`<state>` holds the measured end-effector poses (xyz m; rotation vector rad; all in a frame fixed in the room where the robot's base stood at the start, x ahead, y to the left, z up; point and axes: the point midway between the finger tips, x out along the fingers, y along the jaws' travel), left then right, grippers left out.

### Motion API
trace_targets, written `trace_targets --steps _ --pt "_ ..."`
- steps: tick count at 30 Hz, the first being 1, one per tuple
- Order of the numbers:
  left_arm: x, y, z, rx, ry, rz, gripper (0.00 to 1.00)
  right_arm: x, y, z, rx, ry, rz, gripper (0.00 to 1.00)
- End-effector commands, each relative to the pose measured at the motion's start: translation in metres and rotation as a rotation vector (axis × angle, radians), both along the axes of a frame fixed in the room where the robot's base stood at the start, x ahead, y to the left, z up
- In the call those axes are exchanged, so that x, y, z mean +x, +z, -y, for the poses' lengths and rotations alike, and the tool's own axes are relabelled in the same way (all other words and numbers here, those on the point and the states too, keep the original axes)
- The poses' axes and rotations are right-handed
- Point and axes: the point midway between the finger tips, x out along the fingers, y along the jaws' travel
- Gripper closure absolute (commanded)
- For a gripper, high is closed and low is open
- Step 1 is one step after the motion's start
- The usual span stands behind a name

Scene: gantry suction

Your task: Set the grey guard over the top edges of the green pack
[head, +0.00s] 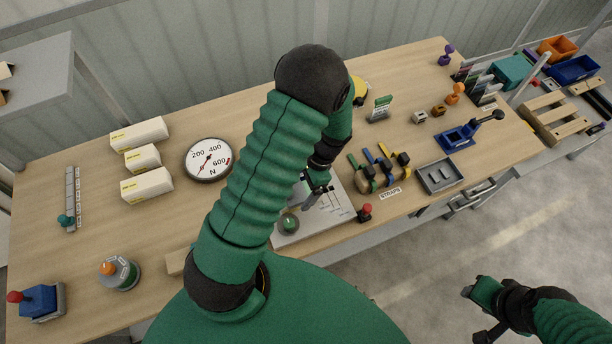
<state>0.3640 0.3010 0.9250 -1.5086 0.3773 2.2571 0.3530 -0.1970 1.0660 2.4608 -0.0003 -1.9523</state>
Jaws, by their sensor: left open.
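A teal-green box (513,70), the only green block that could be the pack, sits at the far right end of the bench. I cannot pick out the grey guard for certain; upright grey pieces (481,87) stand just left of the box, and a shallow grey tray (440,175) lies nearer the front edge. My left gripper (318,198) is open, pointing down over a light grey panel (322,218) at the front edge, far from the teal box. My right gripper (480,312) is low at the bottom right, over the floor; its fingers are unclear.
A round dial (208,160) and white cartons (139,134) are on the left. Straps on a stand (377,174), a blue clamp (457,137) and a red knob (365,212) lie right of the panel. A wooden pallet (556,116) and blue bin (574,69) are far right.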

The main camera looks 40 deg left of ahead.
Motion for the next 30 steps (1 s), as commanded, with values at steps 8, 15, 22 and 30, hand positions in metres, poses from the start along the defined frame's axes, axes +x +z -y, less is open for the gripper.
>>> trace_targets --steps 8,15,22,30 --pt "0.026 0.063 0.012 0.000 -0.001 0.009 0.10 0.000 -0.007 0.000 0.000 0.000 0.000 0.62" --pt "0.048 0.123 0.024 -0.001 -0.001 0.005 0.10 0.000 -0.012 0.000 0.000 0.000 0.000 0.62" --pt "0.056 0.148 0.028 0.000 0.000 0.001 0.10 0.000 -0.013 0.000 0.000 0.000 0.000 0.62" --pt "0.056 0.149 0.028 -0.001 0.000 0.000 0.10 0.000 -0.013 0.000 0.000 0.000 0.000 0.62"
